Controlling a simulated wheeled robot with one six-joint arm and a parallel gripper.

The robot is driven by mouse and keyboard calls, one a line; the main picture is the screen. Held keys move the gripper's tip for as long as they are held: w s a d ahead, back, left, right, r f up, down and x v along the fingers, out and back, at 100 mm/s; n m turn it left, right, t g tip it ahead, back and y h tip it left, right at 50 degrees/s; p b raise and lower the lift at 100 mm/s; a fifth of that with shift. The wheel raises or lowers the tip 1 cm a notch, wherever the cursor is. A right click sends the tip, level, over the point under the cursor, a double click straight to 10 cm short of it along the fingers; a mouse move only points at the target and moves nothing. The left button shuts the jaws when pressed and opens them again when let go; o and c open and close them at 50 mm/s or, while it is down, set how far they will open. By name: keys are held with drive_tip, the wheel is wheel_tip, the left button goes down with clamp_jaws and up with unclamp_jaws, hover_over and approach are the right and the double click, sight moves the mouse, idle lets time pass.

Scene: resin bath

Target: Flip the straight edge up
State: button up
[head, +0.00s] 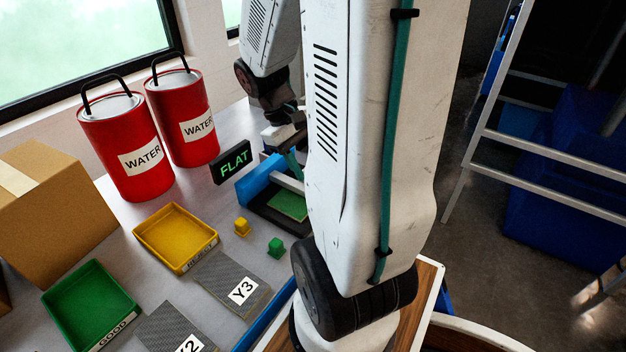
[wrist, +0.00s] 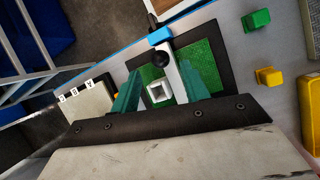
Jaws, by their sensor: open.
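The straight edge is a pale bar (wrist: 173,66) lying across a green plate (wrist: 196,52) on a black base, with a blue block at its far end. A black round knob (wrist: 161,54) shows beside the bar in the wrist view. In the head view, the pale bar (head: 287,181) and the green plate (head: 290,204) show partly behind my arm. My gripper (wrist: 158,72) is open over the plate, its two teal fingers apart on either side of the bar. A white square ring (wrist: 160,93) shows between the fingers. I cannot tell whether the fingers touch anything.
A display (head: 232,162) reading FLAT stands beside the fixture. Small yellow (head: 242,227) and green (head: 276,246) blocks, a yellow tray (head: 150,232), a green tray (head: 70,300) and grey panels lie nearby.

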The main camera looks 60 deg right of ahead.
drive_tip(key=x, duration=0.6)
drive_tip(key=shift+a, duration=0.1)
drive_tip(key=shift+w, duration=0.1)
clamp_jaws()
